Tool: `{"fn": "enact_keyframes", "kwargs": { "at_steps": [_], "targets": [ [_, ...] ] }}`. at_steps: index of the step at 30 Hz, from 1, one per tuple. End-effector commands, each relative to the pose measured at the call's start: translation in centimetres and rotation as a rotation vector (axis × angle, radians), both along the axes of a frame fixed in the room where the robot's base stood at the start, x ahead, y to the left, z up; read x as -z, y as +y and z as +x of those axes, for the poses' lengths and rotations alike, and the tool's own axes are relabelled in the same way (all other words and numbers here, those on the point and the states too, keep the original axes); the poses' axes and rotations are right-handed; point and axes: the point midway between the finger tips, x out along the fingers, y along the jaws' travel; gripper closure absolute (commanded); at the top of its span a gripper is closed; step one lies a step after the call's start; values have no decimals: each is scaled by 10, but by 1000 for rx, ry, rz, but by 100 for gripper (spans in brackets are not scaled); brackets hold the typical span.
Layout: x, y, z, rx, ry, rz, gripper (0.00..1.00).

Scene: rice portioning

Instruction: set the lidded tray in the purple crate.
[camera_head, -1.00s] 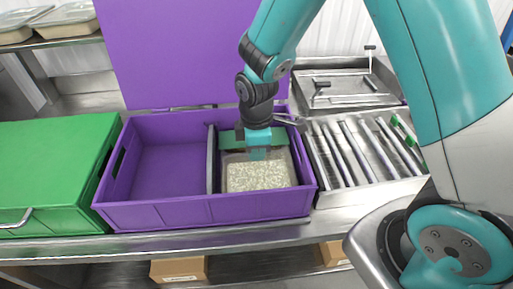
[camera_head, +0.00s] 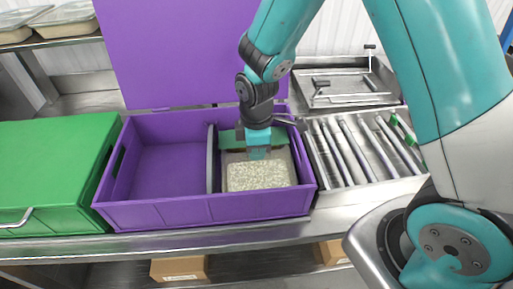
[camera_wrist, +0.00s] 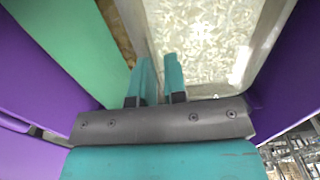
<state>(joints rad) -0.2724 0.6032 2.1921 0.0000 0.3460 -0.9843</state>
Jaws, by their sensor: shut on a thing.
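The tray (camera_head: 258,178), full of pale rice grains, is inside the purple crate (camera_head: 160,212), in the compartment right of the divider. The rice shows clearly from above, so the lid looks clear, but I cannot make out its edges. My gripper (camera_head: 259,153) reaches down into the crate and is shut on the tray's far rim. In the wrist view my gripper's two teal fingers (camera_wrist: 160,78) straddle the edge of the tray (camera_wrist: 205,45). Whether the tray's underside rests on the crate floor is hidden.
A grey upright divider (camera_head: 211,158) splits the crate; the left compartment is empty. A green piece (camera_head: 226,138) lies behind the tray. The purple lid (camera_head: 180,50) stands open behind. A green crate (camera_head: 55,165) is on the left, a roller rack (camera_head: 355,150) on the right.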

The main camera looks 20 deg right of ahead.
Motion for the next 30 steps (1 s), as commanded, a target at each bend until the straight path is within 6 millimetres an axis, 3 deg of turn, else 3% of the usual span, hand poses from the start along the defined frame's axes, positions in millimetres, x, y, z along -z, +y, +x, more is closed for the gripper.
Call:
{"fn": "enact_keyframes", "kwargs": {
  "at_steps": [30],
  "targets": [
    [7, 0, 0, 0, -1, 0, 100]
  ]
}}
